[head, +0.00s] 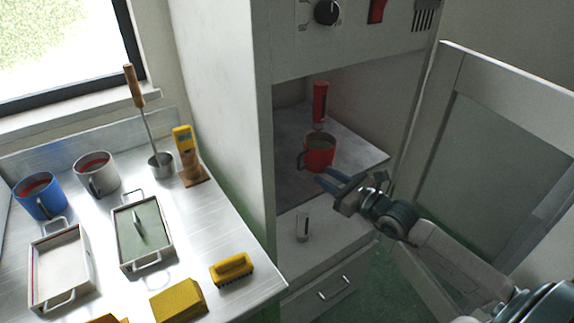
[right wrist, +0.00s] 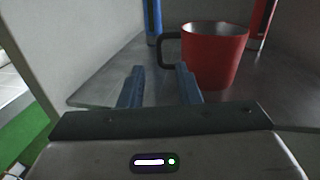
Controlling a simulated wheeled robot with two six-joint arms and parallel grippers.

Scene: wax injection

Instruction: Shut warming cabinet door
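The warming cabinet (head: 230,110) stands in the middle of the head view. Its door (head: 480,170) hangs wide open on the right side. A red mug (head: 319,152) with a dark handle stands on the cabinet shelf (head: 350,148); the mug (right wrist: 213,55) is close ahead in the right wrist view. My right gripper (head: 328,181) is at the cabinet opening, just in front of the mug. Its blue fingers (right wrist: 160,88) are apart with nothing between them, and the mug is beyond and right of them. My left gripper is not in view.
A red bottle-like object (head: 320,102) stands behind the mug. A drawer handle (head: 337,288) is below the shelf. The steel table (head: 195,250) at left holds trays, a blue mug (head: 40,195), a grey mug (head: 96,174) and a yellow brush (head: 232,268). Green floor shows below the door.

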